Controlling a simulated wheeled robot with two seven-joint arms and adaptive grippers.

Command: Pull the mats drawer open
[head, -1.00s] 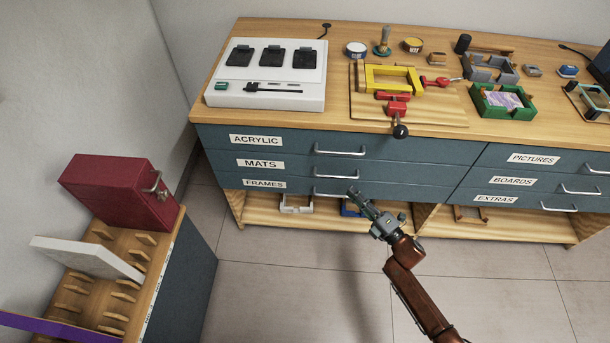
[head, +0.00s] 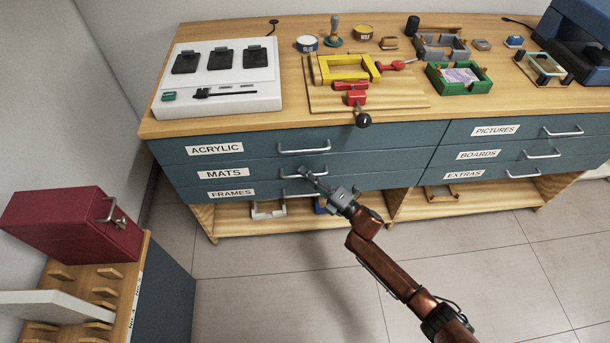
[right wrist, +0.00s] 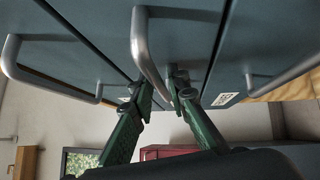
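The mats drawer (head: 262,173) is the middle drawer of the left stack in the head view, labelled MATS, with its front level with its neighbours. Its metal handle (head: 291,174) is partly covered by my right gripper (head: 308,173). In the right wrist view the handle (right wrist: 149,55) runs down between the two green fingertips of the right gripper (right wrist: 163,84). The fingertips sit close on either side of the bar, and the gripper looks shut on it. My left gripper is not in view.
The acrylic drawer (head: 241,148) is directly above and the frames drawer (head: 256,190) directly below, each with its own handle. A red box (head: 70,225) stands on the rack at left. The floor (head: 250,285) before the cabinet is clear.

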